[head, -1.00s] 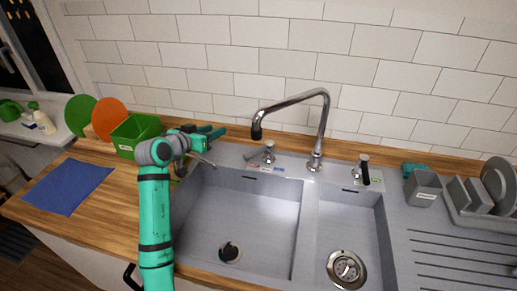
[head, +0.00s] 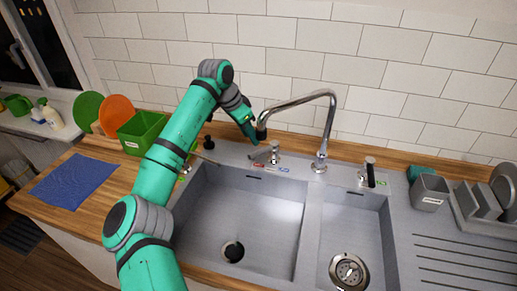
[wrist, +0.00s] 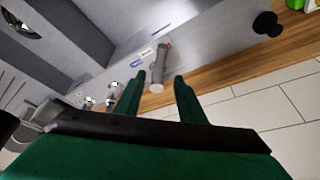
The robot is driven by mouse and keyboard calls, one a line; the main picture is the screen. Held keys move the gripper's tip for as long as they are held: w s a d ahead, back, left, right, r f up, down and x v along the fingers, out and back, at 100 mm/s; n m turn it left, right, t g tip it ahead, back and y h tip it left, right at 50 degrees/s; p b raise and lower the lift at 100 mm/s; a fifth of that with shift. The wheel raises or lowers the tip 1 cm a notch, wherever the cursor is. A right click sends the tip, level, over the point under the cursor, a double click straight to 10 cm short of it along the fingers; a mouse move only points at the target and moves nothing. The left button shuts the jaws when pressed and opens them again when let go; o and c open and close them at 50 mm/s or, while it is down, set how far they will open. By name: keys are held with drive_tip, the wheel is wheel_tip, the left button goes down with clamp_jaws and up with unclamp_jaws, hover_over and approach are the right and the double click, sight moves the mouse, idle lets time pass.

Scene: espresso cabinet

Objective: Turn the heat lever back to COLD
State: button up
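The heat lever (head: 273,153) is a chrome post with a short handle, on the sink's back ledge left of the tap. In the head view its handle points left. A red label (head: 256,167) and a blue label (head: 285,170) are on the ledge in front of it. My gripper (head: 253,138) points down just above the lever, close to the spout's end. In the wrist view my gripper (wrist: 160,76) is open, and the lever (wrist: 163,55) shows between and beyond the two fingertips. I cannot tell whether either finger touches it.
The chrome tap (head: 322,145) arches close to my gripper's right. A green bin (head: 141,131) and blue cloth (head: 74,183) are on the counter; both basins are empty.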

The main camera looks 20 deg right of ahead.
sight(259, 151)
drive_tip(key=x, duration=0.9)
clamp_jaws()
